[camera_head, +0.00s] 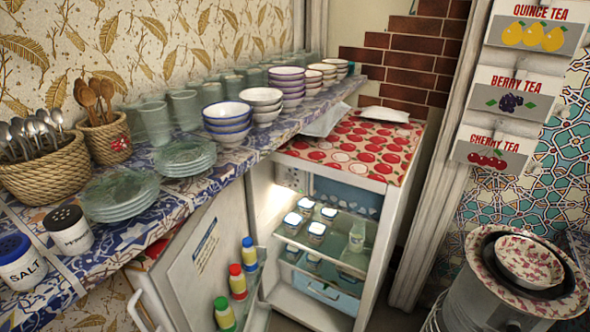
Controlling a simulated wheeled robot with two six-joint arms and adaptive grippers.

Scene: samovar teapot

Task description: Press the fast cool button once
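A small fridge (397,213) stands below the counter at the centre right, with its door (207,262) swung open to the left. Its interior is lit near the upper left wall. Several small jars (317,231) with pale lids and a clear bottle (357,236) stand on a glass shelf. A blue drawer (325,292) sits at the bottom. I cannot make out a fast cool button; it is hidden or too small to tell. Neither of my grippers is in view.
Bottles with coloured caps (237,281) stand in the door. The counter (172,205) holds bowls (228,121), plates (120,194), glasses and utensil baskets. The fridge's red patterned top (350,145) is mostly bare. Tea boxes (493,148) hang at the right above a metal vessel (480,300).

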